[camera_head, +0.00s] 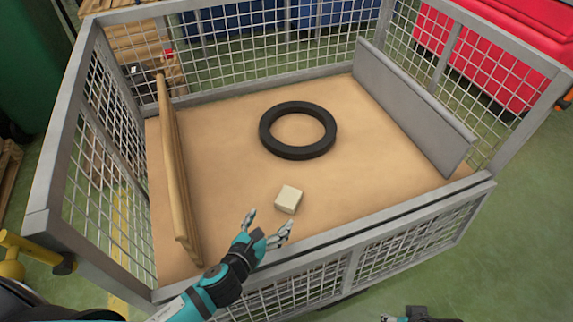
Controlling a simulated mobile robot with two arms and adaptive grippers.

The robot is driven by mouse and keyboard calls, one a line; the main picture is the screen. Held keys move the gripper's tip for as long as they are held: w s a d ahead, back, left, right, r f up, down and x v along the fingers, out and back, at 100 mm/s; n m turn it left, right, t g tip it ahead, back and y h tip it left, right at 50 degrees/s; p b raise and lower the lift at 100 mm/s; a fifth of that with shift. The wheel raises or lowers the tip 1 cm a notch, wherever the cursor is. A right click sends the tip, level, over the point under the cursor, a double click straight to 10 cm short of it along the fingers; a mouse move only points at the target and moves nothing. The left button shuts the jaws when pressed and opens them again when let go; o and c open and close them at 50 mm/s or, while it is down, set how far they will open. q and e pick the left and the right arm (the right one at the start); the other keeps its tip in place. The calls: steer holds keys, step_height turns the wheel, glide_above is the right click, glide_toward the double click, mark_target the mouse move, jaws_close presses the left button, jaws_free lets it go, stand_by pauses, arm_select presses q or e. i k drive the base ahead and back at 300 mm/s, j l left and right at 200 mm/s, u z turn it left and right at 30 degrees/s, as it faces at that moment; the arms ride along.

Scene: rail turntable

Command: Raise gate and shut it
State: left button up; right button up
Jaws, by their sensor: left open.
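The front gate (405,250) of a grey wire-mesh cage is a mesh panel hanging down below the cage floor's front edge, so the front side is open above the floor. A grey rail (345,237) runs along that edge. My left gripper (269,221) reaches over this rail from the lower left. Its fingers are spread with nothing between them, close to a small cream block (288,199). Whether it touches the rail is unclear. My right gripper (388,318) shows only partly at the bottom edge, and its fingers are mostly cut off.
A black ring (274,146) lies on the tan cage floor (235,215). A wooden board (178,175) stands at the left and a grey panel (410,105) at the right. Mesh walls rise at left, back and right. A yellow part (35,250) is outside, lower left.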

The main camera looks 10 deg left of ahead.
mark_target(353, 246)
steer(key=k+j, duration=0.15)
steer(key=k, duration=0.35)
steer(key=k+j, duration=0.15)
steer(key=k, duration=0.35)
